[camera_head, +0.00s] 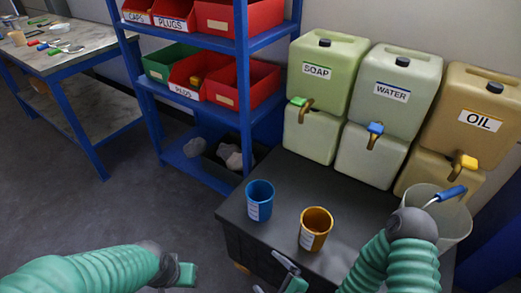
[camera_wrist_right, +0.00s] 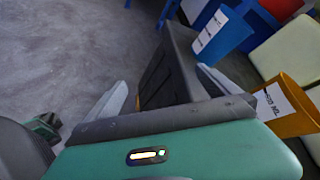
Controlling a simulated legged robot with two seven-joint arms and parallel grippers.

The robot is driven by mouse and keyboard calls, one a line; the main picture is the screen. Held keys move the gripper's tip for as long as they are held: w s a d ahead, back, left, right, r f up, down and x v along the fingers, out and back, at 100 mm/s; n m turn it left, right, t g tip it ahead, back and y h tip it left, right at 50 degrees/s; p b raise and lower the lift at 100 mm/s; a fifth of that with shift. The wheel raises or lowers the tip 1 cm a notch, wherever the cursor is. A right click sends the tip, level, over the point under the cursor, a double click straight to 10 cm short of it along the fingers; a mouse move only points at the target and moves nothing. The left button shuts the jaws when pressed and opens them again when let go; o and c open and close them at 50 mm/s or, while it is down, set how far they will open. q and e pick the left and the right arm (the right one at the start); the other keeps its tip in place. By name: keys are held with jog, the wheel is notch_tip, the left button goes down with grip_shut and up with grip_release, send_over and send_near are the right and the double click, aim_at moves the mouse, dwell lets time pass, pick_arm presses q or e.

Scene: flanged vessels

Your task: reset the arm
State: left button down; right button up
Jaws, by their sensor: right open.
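My right gripper (camera_head: 272,276) is at the bottom middle of the head view, in front of the dark bench. Its two fingers are spread with nothing between them, as the right wrist view (camera_wrist_right: 166,92) also shows. My left gripper (camera_head: 184,275) is at the lower left, over the floor; its fingers cannot be made out. A blue cup (camera_head: 259,200) and an orange cup (camera_head: 315,228) stand upright on the bench, apart from both grippers. In the right wrist view the blue cup (camera_wrist_right: 220,35) and orange cup (camera_wrist_right: 286,108) are beyond the right finger.
The dark bench (camera_head: 290,180) carries soap (camera_head: 323,85), water (camera_head: 393,90) and oil (camera_head: 478,110) containers with taps. A pale bucket (camera_head: 452,222) stands behind my right arm. A blue shelf (camera_head: 243,90) holds red bins. A table (camera_head: 70,48) is at left; floor between is clear.

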jog(key=s+d+r+n+g+h, duration=0.1)
jog(key=d+r+n+g+h, duration=0.2)
jog(key=d+n, duration=0.45)
jog(key=d+r+n+g+h, duration=0.2)
jog(key=d+n+g+h, duration=0.1)
jog(key=d+n, duration=0.5)
jog(key=s+d+r+n+g+h+p, duration=0.1)
jog(key=s+r+n, duration=0.2)
jog(key=r, duration=0.2)
jog(key=s+d+r+n+g+p, duration=0.1)
jog(key=s+r+n, duration=0.2)
jog(key=r, duration=0.2)
jog(key=w+p+v, duration=0.2)
jog(key=p+v, duration=0.8)
jog(key=p, duration=0.1)
jog(key=w+r+p+v, duration=0.1)
jog(key=w+p+v, duration=0.2)
jog(key=p+v, duration=0.7)
jog(key=shift+a+r+p, duration=0.4)
jog(key=shift+r, duration=0.05)
jog(key=shift+w+m, duration=0.1)
jog(key=shift+m, duration=0.15)
